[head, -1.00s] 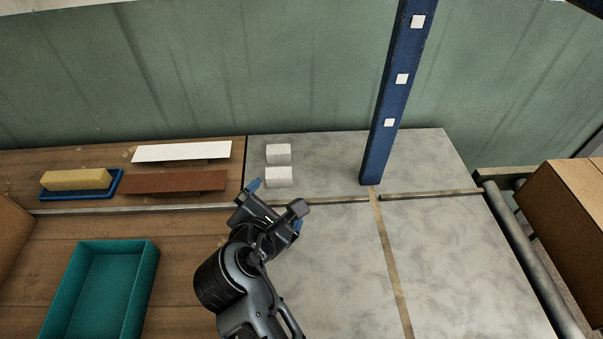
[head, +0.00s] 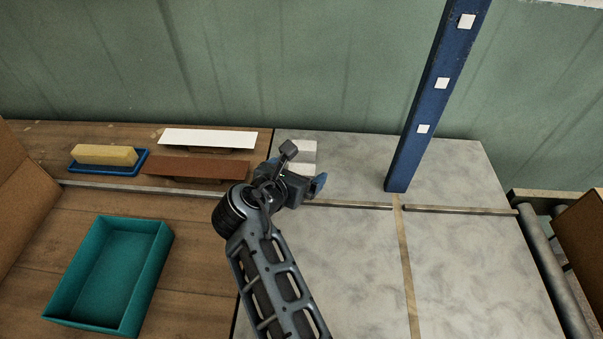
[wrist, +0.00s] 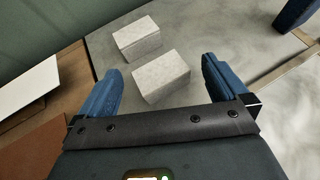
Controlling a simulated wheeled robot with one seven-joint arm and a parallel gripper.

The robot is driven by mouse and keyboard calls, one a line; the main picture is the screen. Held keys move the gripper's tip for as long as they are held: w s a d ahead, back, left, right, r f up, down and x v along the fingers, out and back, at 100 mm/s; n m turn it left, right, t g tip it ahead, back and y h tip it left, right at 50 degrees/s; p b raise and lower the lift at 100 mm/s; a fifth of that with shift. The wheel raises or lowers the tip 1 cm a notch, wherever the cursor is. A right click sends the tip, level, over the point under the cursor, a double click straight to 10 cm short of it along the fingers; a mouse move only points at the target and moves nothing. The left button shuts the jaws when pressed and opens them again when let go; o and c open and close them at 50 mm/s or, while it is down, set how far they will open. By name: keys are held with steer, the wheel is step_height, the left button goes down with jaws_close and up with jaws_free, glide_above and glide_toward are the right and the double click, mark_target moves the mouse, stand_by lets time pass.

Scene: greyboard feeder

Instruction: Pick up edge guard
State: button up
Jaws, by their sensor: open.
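Two pale speckled blocks lie on the grey stone-like tabletop; the name edge guard seems to fit these, though no label shows. The nearer block (wrist: 161,76) lies ahead of and between my open fingers in the wrist view, with no visible contact. The farther block (wrist: 137,38) sits just behind it, slightly left. In the head view my gripper (head: 304,166) partly covers both the far block (head: 307,146) and the near one. My gripper is open and empty, with blue fingertips spread to either side.
A white strip (head: 208,139) and a brown strip (head: 198,167) lie left, beside a yellow block (head: 104,154) on a blue tray (head: 139,165). A teal bin (head: 158,262) is at lower left. A blue post (head: 410,158) stands right of the blocks. Grey tabletop at front right is clear.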

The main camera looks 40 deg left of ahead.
steer(key=shift+w+f, duration=0.2)
steer(key=shift+w, duration=0.1)
steer(key=c, duration=1.1)
